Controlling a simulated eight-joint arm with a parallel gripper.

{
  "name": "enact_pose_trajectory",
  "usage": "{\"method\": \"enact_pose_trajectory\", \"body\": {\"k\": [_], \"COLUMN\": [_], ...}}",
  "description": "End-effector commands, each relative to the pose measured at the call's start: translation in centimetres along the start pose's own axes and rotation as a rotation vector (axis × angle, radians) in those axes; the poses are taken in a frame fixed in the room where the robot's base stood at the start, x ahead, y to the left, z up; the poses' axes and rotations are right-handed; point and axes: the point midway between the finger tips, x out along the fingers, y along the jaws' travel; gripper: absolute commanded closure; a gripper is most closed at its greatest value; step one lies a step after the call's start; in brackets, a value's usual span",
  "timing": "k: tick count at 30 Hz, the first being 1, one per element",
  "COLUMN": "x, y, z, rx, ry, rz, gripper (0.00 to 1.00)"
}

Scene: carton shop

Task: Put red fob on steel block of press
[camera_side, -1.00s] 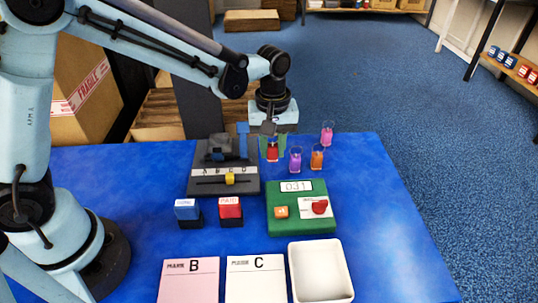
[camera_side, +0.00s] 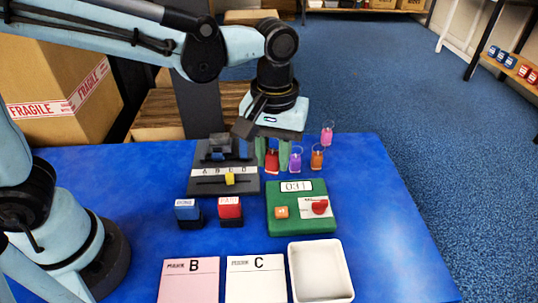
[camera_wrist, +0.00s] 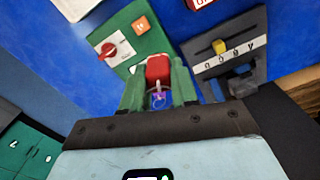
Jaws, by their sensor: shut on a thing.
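My gripper (camera_side: 272,153) is shut on the red fob (camera_side: 272,162), which hangs upright between the green fingers. In the wrist view the red fob (camera_wrist: 158,70) also sits between the fingertips. The press (camera_side: 254,180) is a dark grey base left of my gripper, with a strip lettered A to D, a yellow slider (camera_side: 230,179) and blue parts (camera_side: 217,153). My gripper hides part of its right back side. It also shows in the wrist view (camera_wrist: 260,75). I cannot clearly make out the steel block. The fob is at the right edge of the press, not over its middle.
A purple fob (camera_side: 295,161), an orange fob (camera_side: 317,158) and a pink fob (camera_side: 327,135) stand close right of my gripper. In front are a green device (camera_side: 283,227) with a display, two stamps (camera_side: 230,209), two cards (camera_side: 255,285) and a white tray (camera_side: 347,280).

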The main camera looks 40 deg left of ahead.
Motion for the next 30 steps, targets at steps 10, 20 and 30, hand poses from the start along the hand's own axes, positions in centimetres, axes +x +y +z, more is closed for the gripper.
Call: {"method": "enact_pose_trajectory", "body": {"k": [10, 20, 30], "x": [-0.5, -0.9, -1.3], "y": [-2.0, -3.8, -5.7], "z": [-0.8, -1.4, -1.9], "rx": [0.571, 1.119, 1.684], "ry": [-0.001, -0.001, -0.002], "rz": [-0.001, -0.001, -0.001], "gripper": [1.0, 1.0, 1.0]}}
